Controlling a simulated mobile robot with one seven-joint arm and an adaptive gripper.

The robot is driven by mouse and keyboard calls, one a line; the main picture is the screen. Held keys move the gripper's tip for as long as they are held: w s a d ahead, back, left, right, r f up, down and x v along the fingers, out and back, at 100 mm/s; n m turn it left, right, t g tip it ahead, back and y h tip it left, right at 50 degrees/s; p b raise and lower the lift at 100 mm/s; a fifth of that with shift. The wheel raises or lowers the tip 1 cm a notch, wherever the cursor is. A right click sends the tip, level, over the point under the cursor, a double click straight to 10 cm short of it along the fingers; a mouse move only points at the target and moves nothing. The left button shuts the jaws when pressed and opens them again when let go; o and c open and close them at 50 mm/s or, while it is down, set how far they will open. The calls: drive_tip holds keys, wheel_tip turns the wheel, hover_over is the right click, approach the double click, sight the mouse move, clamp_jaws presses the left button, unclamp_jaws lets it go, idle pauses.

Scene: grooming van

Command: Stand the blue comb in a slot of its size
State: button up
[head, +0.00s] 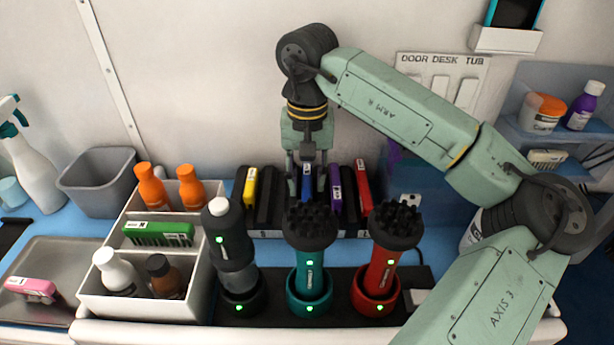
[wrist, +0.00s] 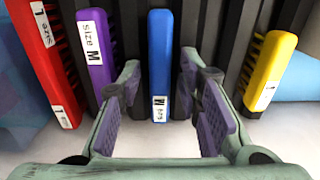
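The blue comb (head: 306,183) stands in the black slotted rack (head: 264,234), between a yellow comb (head: 250,187) and a purple comb (head: 335,188). In the wrist view the blue comb (wrist: 160,60) shows its spine, with a white size label at its near end, between dark dividers. My gripper (head: 305,176) points down over it. In the wrist view my gripper (wrist: 167,85) is open, with one purple-padded finger on each side of the comb and a gap at least on the left. How deep the comb sits is hidden.
A red comb (head: 362,186) stands at the rack's right. In front are a grey-topped trimmer (head: 232,250), a teal brush (head: 310,250) and a red brush (head: 384,255). A white caddy (head: 195,300) with bottles and a green comb (head: 158,233) is left.

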sight(307, 181)
drive_tip(key=shift+r, duration=0.1)
wheel_tip(307, 181, up, 12)
drive_tip(key=shift+r, duration=0.1)
idle(0.6)
idle(0.5)
